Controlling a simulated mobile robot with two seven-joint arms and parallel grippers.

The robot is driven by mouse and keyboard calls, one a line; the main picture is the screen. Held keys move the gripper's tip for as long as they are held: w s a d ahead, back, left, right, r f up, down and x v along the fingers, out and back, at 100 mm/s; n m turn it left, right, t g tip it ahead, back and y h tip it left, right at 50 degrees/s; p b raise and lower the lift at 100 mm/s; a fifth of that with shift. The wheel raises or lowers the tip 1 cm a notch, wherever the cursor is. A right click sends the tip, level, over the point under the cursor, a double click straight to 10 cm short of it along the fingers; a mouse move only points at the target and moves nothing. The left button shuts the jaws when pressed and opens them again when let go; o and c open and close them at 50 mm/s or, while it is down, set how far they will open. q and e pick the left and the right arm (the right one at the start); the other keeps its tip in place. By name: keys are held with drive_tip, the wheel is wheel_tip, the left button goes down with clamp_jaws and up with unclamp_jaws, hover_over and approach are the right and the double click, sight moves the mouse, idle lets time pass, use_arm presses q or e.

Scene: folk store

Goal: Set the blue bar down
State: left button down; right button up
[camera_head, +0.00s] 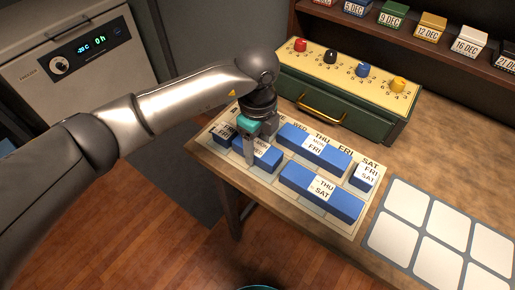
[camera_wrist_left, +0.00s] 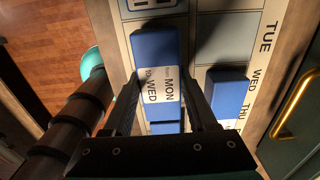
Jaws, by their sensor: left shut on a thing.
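My left gripper (camera_head: 259,146) is shut on a blue bar (camera_head: 269,159) with a white label, at the left part of the printed day board (camera_head: 337,223). In the left wrist view, the blue bar (camera_wrist_left: 153,49) lies between the two fingers of my left gripper (camera_wrist_left: 161,80), and its label reads MON and WED. The bar is low over the board or touching it; I cannot tell which. The fingers hide part of it. My right gripper is not in view.
Other blue bars are close by: a MON–FRI bar (camera_head: 296,137) behind, a THU–SAT bar (camera_head: 343,205) in front, a FRI–SAT block (camera_head: 367,182) at right and a small block (camera_head: 224,139) at left. A green drawer box (camera_head: 372,126) stands behind.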

sight(258, 146)
use_arm(q)
drive_tip(key=shift+f, duration=0.45)
drive_tip(key=shift+f, duration=0.2)
drive_tip(key=shift+c, duration=1)
unclamp_jaws()
drive_tip(key=shift+r, duration=0.1)
drive_tip(key=shift+r, duration=0.3)
wheel_tip(258, 146, up, 12)
drive_tip(key=p, duration=0.1)
drive_tip(key=shift+f+p, duration=0.2)
drive_tip(key=shift+p, duration=0.15)
